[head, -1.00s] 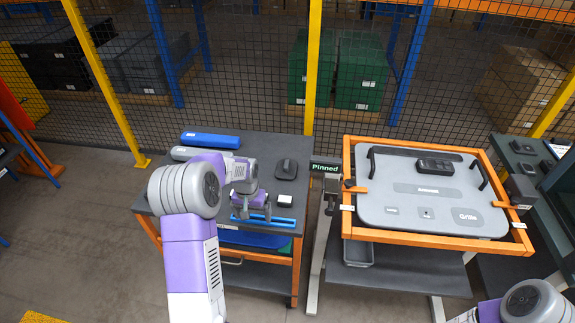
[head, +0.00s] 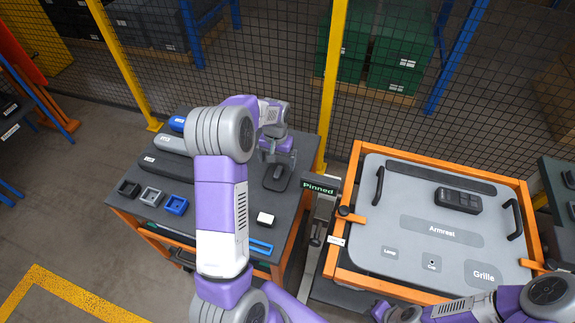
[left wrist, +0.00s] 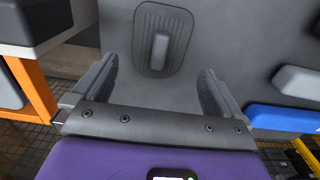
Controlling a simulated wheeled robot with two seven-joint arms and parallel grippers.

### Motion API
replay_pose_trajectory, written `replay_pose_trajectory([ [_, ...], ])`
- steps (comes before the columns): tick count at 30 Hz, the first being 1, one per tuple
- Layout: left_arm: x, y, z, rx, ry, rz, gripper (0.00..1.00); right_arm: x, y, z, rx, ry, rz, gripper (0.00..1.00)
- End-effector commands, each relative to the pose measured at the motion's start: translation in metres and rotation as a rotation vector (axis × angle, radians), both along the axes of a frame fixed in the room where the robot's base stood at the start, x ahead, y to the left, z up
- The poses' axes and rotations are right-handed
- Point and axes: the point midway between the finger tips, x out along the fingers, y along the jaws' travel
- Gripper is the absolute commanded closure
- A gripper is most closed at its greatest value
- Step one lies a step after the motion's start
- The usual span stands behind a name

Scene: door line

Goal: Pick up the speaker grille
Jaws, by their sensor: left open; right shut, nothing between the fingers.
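The speaker grille (head: 277,178) is a dark, rounded, ribbed piece with a raised grip in its middle. It lies on the dark tabletop of the left table (head: 232,222). In the left wrist view the grille (left wrist: 150,62) is at the top centre, beyond and between the finger tips. My left gripper (head: 279,156) is open and empty, just above the grille's far end in the head view. Its fingers (left wrist: 160,90) do not touch the grille. My right gripper (head: 388,312) is shut and empty at the bottom edge, low before the framed panel.
An orange-framed grey panel (head: 400,233) stands to the right, with labelled places including "Grille" (head: 483,273) and a dark switch block (head: 458,200). Armrest-like bars (head: 172,144), small square holders (head: 152,196), a white-topped block (head: 265,219) and a blue rail (head: 260,246) share the tabletop. A mesh fence stands behind.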

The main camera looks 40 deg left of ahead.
Motion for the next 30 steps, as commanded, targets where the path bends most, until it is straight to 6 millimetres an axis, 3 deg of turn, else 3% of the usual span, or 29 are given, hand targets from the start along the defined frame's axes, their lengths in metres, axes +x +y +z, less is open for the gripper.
replay_pose_trajectory([
  [15, 0.004, -0.001, -0.067, -0.001, 0.003, 0.0, 0.0, 0.0, 0.0, 0.001, 0.0, 0.0, -0.001, 1.0],
  [24, 0.005, -0.001, -0.071, 0.0, 0.0, 0.0, 0.0, 0.0, 0.0, 0.001, 0.0, 0.0, 0.0, 1.0],
  [30, 0.005, -0.001, -0.071, 0.0, 0.0, 0.0, 0.31, 0.0, 0.0, 0.001, 0.0, 0.0, 0.0, 1.0],
])
